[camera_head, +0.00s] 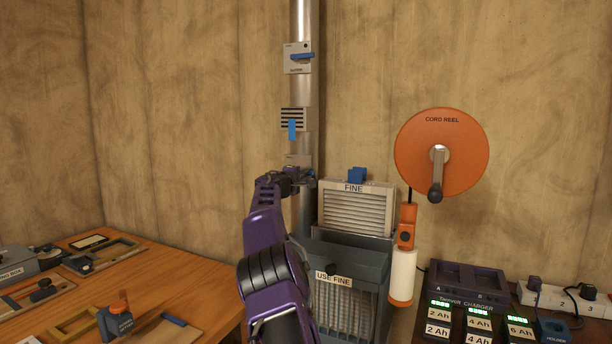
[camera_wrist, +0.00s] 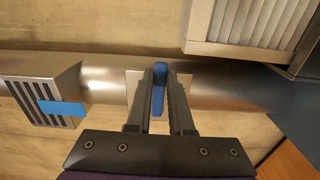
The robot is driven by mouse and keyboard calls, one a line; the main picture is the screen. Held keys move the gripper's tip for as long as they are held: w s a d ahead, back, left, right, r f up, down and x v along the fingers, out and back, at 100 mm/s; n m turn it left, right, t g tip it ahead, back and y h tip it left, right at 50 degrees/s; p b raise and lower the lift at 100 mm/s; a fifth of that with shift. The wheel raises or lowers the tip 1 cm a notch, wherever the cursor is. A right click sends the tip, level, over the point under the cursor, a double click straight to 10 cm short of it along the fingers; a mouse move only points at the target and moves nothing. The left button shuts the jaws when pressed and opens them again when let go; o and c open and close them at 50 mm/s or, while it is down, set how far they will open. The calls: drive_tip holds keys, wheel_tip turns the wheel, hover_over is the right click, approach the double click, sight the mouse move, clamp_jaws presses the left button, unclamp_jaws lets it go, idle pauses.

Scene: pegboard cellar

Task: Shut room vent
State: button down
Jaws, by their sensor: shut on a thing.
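A metal duct (camera_head: 304,80) runs up the wall, carrying several fittings with blue handles. My gripper (camera_head: 308,176) is at the lowest fitting, a pale plate (camera_head: 297,160) mostly hidden behind my arm. In the wrist view my gripper (camera_wrist: 160,88) is shut on this plate's blue lever (camera_wrist: 159,94), which lies between both fingers. The louvred vent (camera_head: 293,115) sits just above on the duct, its blue tab (camera_head: 292,130) hanging down over the slats. It also shows at left in the wrist view (camera_wrist: 40,90), apart from my fingers.
Higher up is a plate (camera_head: 297,66) with a sideways blue lever. A filter box (camera_head: 355,208) marked FINE stands close right of my gripper, above a bin (camera_head: 350,255). The orange cord reel (camera_head: 415,155) hangs further right. A wooden bench (camera_head: 150,275) is at left.

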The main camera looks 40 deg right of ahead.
drive_tip(key=c, duration=0.8)
unclamp_jaws()
drive_tip(key=shift+f, duration=0.1)
drive_tip(key=shift+s+a+f+b, duration=0.1)
drive_tip(key=shift+s+a+b, duration=0.1)
drive_tip(key=shift+a+b, duration=0.5)
drive_tip(key=b+v, duration=0.2)
drive_tip(key=v, duration=1.4)
drive_tip(key=shift+s, duration=0.2)
drive_tip(key=shift+d, duration=0.1)
